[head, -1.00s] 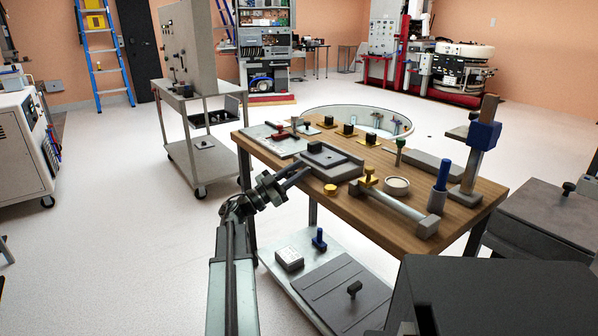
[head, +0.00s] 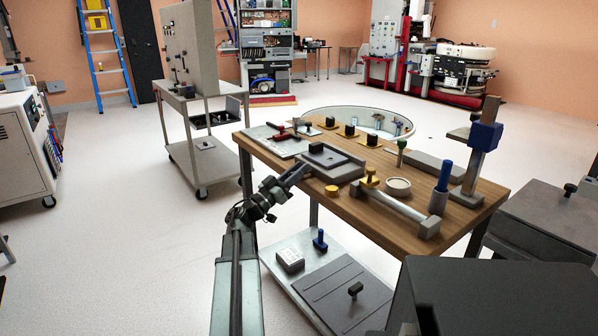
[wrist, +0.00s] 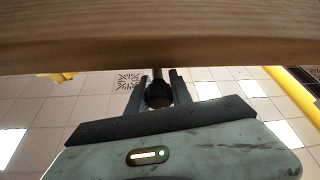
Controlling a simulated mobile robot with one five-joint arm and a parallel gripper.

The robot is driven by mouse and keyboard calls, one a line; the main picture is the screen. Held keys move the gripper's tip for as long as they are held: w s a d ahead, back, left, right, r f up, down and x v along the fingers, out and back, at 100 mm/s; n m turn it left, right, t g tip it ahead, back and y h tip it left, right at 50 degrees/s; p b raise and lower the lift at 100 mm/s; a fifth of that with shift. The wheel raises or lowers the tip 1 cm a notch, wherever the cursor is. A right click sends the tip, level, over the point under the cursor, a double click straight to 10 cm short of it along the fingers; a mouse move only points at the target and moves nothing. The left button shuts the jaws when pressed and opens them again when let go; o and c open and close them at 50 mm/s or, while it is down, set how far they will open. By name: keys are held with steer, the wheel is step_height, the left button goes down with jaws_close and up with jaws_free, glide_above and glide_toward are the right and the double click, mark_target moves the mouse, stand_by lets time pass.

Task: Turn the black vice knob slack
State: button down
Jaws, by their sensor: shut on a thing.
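The grey vice (head: 340,172) sits at the near left edge of the wooden workbench (head: 385,222). My gripper (head: 296,172) is at that edge, in front of the vice. In the wrist view, the round black knob (wrist: 158,95) sits between the two dark fingers of my gripper (wrist: 157,84), on a thin shaft. The fingers are shut on it from both sides. In the head view, the knob cannot be made out behind my gripper.
The bench edge (wrist: 160,45) runs close across the top of the wrist view. A yellow knob (head: 332,190), a white ring (head: 398,186) and a grey bar (head: 395,208) are on the bench. The floor to the left is open.

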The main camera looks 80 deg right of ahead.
steer(key=shift+n, duration=0.5)
steer(key=c, duration=1.1)
jaws_free()
steer(key=shift+c, duration=0.2)
steer(key=b+v, duration=0.3)
steer(key=v, duration=0.4)
steer(key=shift+w+a, duration=0.2)
steer(key=shift+a, duration=0.1)
steer(key=shift+w+f, duration=0.1)
steer(key=shift+f, duration=0.05)
